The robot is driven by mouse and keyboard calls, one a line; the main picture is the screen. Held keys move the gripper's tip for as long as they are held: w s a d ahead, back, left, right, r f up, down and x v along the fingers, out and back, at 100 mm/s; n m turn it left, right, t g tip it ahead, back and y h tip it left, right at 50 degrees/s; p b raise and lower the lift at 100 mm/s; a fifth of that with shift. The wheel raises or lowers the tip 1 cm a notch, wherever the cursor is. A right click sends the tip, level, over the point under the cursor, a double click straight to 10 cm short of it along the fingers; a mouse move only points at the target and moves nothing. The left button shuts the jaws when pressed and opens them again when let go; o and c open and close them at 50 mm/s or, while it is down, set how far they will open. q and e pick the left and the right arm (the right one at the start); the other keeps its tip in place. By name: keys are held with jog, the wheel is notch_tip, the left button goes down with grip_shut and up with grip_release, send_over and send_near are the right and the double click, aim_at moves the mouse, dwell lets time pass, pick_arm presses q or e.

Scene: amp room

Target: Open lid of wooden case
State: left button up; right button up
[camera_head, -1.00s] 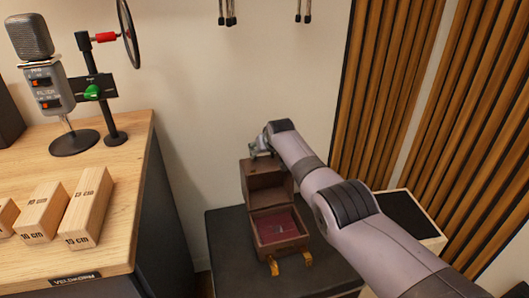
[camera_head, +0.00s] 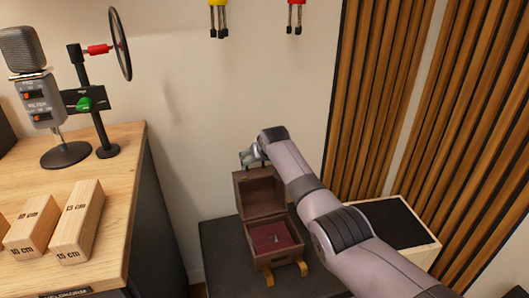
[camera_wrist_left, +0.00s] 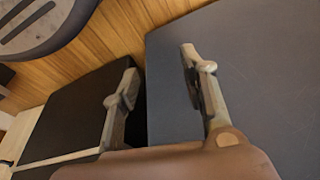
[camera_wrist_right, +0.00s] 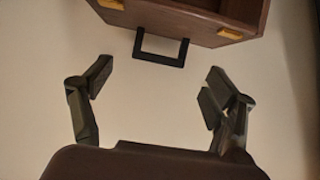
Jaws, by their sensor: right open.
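The wooden case stands open on a dark surface, its lid (camera_head: 260,193) raised upright at the back. The case's lower box (camera_head: 262,261) has a dark red lining and gold latches (camera_head: 302,269) at the front. My right gripper (camera_head: 252,157) is at the top of the raised lid, open and empty. In the right wrist view its spread fingers (camera_wrist_right: 158,80) are apart from a wooden edge of the case (camera_wrist_right: 215,35) with a black handle (camera_wrist_right: 160,58) and gold fittings. My left gripper (camera_wrist_left: 158,72) is open and empty, seen only in the left wrist view.
A wooden desk (camera_head: 118,160) with marked wooden blocks (camera_head: 78,225) and a microphone (camera_head: 30,75) is at the left. A black-topped wooden box (camera_head: 400,222) stands right of the case behind my right arm. Slatted panels (camera_head: 380,100) line the right wall.

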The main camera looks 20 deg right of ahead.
jog(key=v, duration=1)
jog(key=shift+s, duration=0.1)
